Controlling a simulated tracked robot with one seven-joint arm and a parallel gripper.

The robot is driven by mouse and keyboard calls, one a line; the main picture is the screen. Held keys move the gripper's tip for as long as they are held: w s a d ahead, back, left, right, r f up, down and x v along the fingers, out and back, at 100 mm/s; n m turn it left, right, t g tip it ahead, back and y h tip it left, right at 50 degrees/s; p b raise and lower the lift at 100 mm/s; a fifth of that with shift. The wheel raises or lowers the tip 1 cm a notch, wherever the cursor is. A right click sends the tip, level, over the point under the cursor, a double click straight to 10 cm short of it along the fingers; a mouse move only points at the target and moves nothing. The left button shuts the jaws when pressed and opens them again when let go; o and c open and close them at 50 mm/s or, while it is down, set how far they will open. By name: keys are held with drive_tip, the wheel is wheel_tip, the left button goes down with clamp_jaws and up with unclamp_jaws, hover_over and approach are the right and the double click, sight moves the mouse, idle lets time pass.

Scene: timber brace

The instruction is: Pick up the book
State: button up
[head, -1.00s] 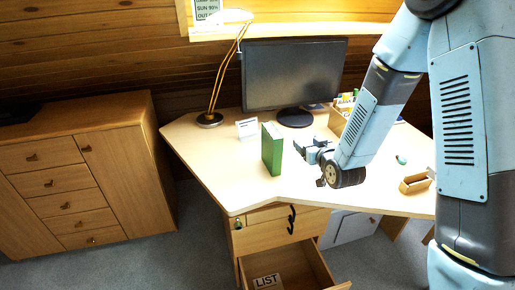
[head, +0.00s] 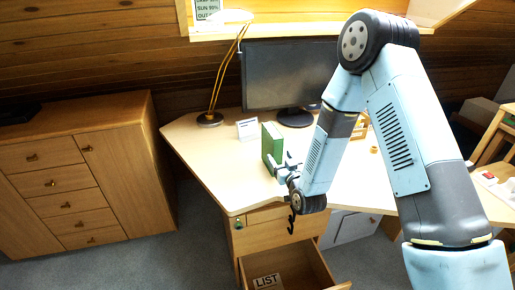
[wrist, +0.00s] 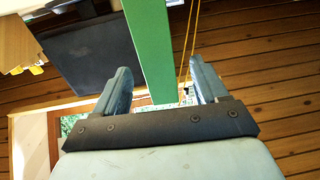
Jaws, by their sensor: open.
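In the wrist view the green book (wrist: 150,45) runs as a tall band between the two fingers of my gripper (wrist: 163,82). The fingers are spread, with visible gaps on both sides of the book. Whether the fingertips reach past its edge is hard to tell.
The desk (head: 215,165) holds a lamp (head: 210,118), a white card (head: 247,129) and a monitor (head: 288,75). An open drawer (head: 285,270) with a paper marked LIST is below the front edge. A wooden cabinet (head: 85,175) stands at the left.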

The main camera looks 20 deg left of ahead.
sight(271, 149)
drive_tip(key=shift+f+x, duration=0.15)
drive_tip(key=shift+x, duration=1.85)
drive_tip(key=shift+f+x, duration=0.2)
drive_tip(key=shift+x, duration=1.85)
drive_tip(key=shift+d, duration=0.1)
drive_tip(key=shift+c, duration=0.3)
clamp_jaws()
